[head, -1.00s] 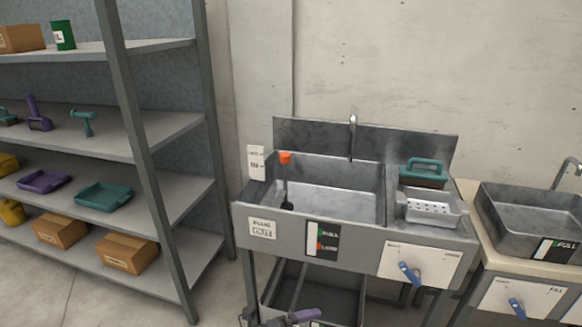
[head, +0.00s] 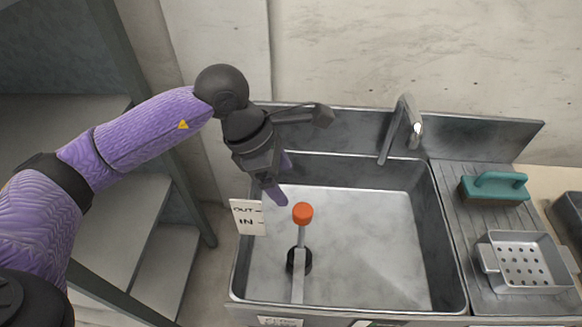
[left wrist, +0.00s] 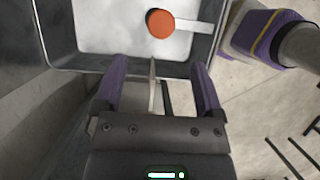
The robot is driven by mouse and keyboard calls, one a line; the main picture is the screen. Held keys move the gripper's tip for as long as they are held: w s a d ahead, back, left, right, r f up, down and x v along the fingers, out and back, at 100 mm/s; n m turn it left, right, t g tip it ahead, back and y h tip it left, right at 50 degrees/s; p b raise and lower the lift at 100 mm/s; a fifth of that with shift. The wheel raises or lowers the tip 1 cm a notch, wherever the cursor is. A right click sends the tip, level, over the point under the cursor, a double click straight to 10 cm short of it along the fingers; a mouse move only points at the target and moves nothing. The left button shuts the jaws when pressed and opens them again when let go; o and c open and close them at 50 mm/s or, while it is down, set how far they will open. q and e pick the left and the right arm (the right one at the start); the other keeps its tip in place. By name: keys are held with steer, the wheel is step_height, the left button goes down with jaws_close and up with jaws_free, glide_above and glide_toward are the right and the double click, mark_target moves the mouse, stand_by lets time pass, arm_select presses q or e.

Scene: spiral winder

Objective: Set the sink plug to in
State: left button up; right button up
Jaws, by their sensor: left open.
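The sink plug's control is an upright grey rod with an orange knob (head: 302,213) on top, inside the sink basin (head: 380,240). A dark round piece (head: 300,262) surrounds the rod lower down. A white card (head: 247,217) marked OUT above IN stands at the basin's left edge. My left gripper (head: 280,178) is open and empty, over the basin's left side, up and left of the knob and apart from it. In the left wrist view the knob (left wrist: 160,24) lies beyond my open fingertips (left wrist: 158,64), with the card edge-on between the fingers.
The faucet (head: 407,130) rises at the back of the sink. A teal-handled brush (head: 495,187) and a perforated tray (head: 525,262) sit on the right drainboard. Grey shelving (head: 120,190) stands close on the left. The basin's right side is clear.

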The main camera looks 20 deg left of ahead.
mark_target(303, 210)
arm_select(q)
steer(key=b+x, duration=0.1)
steer(key=x, duration=0.9)
steer(key=shift+s, duration=0.1)
steer(key=shift+r, duration=0.1)
steer(key=shift+c, duration=0.3)
jaws_close()
